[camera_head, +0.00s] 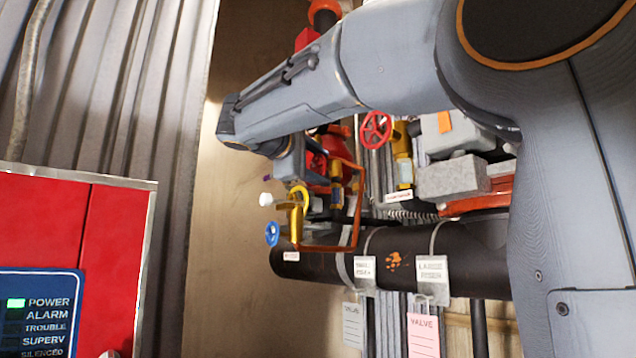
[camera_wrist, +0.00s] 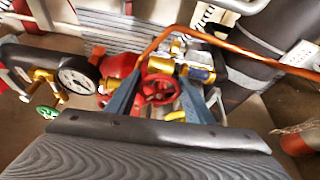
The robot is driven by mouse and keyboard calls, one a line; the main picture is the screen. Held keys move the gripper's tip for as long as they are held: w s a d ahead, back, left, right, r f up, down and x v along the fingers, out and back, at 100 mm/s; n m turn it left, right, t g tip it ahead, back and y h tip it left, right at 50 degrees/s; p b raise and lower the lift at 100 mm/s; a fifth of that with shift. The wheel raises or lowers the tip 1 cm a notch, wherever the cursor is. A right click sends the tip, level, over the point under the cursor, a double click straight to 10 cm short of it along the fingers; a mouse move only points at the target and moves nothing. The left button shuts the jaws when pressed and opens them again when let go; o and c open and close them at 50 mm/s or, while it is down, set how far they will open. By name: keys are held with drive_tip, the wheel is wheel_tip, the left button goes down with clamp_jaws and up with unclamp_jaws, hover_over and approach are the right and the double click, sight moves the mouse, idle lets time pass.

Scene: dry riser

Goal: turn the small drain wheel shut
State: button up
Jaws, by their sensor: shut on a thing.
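A small red handwheel (camera_wrist: 160,90) sits between the two blue-grey fingers of my gripper (camera_wrist: 161,84) in the wrist view. The fingers hold it from both sides, and part of its rim is hidden near them. I take this to be the drain wheel, but I see no label on it. A red valve body and brass fittings (camera_wrist: 198,74) lie just behind it. In the head view my arm reaches across the top, its wrist hangs left of the red fittings, and the fingertips and held wheel are hard to make out.
A blue handwheel (camera_head: 272,233), a yellow valve (camera_head: 298,205) and a larger red handwheel (camera_head: 376,130) are close by. A copper-coloured pipe (camera_wrist: 235,55) crosses near my gripper. A gauge (camera_wrist: 76,80) and a green wheel (camera_wrist: 47,112) stand left. The black pipe (camera_head: 318,262) runs below.

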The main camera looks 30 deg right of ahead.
drive_tip(key=shift+m+b, duration=0.3)
drive_tip(key=shift+b, duration=0.25)
drive_tip(key=o, duration=0.8)
drive_tip(key=shift+c, duration=0.2)
drive_tip(key=v, duration=0.8)
drive_tip(key=shift+b, duration=0.45)
drive_tip(key=shift+w+f, duration=0.1)
drive_tip(key=shift+f, duration=0.05)
